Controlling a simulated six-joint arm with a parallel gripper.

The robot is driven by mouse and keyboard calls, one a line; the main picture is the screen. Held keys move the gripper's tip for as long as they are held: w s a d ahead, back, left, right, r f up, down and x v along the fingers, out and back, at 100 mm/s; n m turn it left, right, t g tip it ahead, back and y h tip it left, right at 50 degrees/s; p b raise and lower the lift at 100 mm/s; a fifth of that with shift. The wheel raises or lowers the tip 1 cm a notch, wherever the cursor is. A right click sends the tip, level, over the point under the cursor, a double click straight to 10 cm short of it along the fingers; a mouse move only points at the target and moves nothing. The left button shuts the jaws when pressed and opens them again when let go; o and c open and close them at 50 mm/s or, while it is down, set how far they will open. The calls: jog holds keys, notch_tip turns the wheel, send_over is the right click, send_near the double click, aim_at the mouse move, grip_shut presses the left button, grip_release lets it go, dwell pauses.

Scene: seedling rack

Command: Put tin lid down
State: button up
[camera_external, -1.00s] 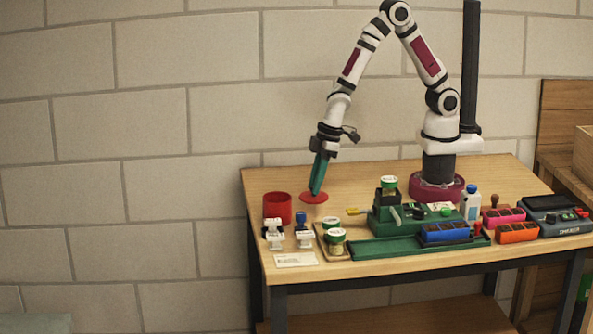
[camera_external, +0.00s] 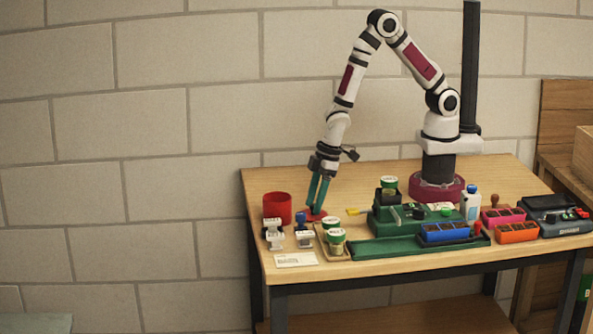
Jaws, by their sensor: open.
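The red tin lid (camera_external: 306,213) lies on the table just right of the red tin (camera_external: 277,209). The tin stands upright at the table's left side; from this angle its inside is hard to make out. My gripper (camera_external: 317,210) points down at the lid with its green fingers apart. The fingertips are at the lid's upper surface; I cannot tell whether they still touch it. The lid's front edge is partly hidden by small items in front.
A green rack (camera_external: 385,248) with coloured boxes is to the right. The table behind the tin is clear.

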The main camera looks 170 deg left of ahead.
aim_at(326, 211)
jog(key=w+v, duration=0.1)
jog(key=v, duration=1.1)
jog(key=w+a+r+n, duration=0.1)
jog(key=w+a, duration=0.2)
jog(key=a, duration=0.1)
jog(key=w+a+r+n+y, duration=0.1)
jog(key=w+a+r, duration=0.1)
jog(key=w+a, duration=0.1)
jog(key=w+a+r+n, duration=0.1)
jog(key=w+a, duration=0.2)
jog(key=a, duration=0.2)
jog(key=shift+w+a+r+n+t+y, duration=0.25)
jog(key=shift+a+n+t+y, duration=0.05)
jog(key=shift+a+t+y, duration=0.1)
jog(key=s+a+r+n+y, duration=0.1)
jog(key=a+n, duration=0.1)
jog(key=a, duration=0.6)
jog(key=s+a+r+n+g+y, duration=0.1)
jog(key=s+a+n, duration=0.1)
jog(key=a, duration=0.6)
jog(key=s+a+r+n+y, duration=0.1)
jog(key=s+a+n, duration=0.1)
jog(key=a, duration=0.7)
jog(key=shift+s+r+n+g, duration=0.25)
jog(key=shift+r+n+g, duration=0.05)
jog(key=shift+r, duration=0.1)
